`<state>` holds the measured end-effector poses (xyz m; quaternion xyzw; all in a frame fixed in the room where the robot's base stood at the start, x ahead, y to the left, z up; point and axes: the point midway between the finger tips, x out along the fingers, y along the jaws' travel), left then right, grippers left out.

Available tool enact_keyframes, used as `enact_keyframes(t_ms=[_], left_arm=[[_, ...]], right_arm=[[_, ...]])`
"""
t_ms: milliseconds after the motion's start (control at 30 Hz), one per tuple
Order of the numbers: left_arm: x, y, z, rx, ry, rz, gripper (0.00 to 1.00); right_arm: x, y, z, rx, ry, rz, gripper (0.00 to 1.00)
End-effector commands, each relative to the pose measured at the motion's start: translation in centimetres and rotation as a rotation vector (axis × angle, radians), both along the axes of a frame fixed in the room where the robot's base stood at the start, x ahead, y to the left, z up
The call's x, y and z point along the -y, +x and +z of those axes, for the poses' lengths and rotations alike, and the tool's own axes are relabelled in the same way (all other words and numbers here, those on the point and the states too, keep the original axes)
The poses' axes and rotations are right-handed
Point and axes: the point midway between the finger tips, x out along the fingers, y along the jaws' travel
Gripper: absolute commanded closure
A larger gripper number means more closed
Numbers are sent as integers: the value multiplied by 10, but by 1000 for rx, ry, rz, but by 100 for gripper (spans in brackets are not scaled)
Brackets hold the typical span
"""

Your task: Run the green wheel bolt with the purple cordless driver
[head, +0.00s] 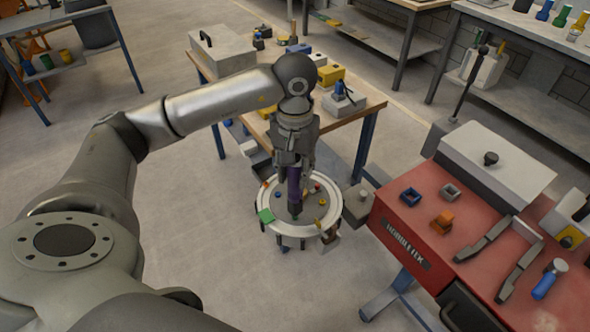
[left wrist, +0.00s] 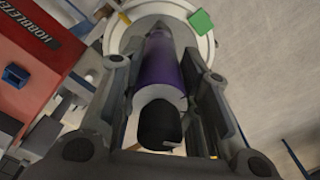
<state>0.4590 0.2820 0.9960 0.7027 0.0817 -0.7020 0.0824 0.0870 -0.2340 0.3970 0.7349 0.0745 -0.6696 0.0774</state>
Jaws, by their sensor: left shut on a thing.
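My left gripper (head: 295,162) is shut on the purple cordless driver (head: 294,188) and points it down over the round pale wheel (head: 262,192). The driver's dark lower end is over the wheel's face, left of centre; I cannot tell whether it touches anything. In the left wrist view the gripper (left wrist: 163,75) has a finger on each side of the purple body (left wrist: 164,62). A flat green piece (head: 265,215) lies at the wheel's front left rim and also shows in the wrist view (left wrist: 201,22). Which small part is the green bolt is unclear. My right gripper is not in view.
Small blue, yellow and red pieces sit on the wheel. A red workbench (head: 395,215) with tools stands close on the right. A wooden table (head: 365,105) with boxes stands behind the wheel. The floor to the left of the wheel is clear.

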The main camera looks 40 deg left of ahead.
Motion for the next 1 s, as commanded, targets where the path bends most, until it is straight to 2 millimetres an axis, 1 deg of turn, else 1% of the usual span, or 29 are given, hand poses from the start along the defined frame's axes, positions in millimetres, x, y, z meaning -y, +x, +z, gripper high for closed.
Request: enact_keyframes(t_ms=[233,367,1000], left_arm=[[0,-1,-1,-4,0,-2,96],[1,-1,3,-4,0,-2,96],[0,0,54,1,-1,0,96]], right_arm=[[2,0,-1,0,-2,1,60],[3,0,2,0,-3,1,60],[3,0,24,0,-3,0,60]])
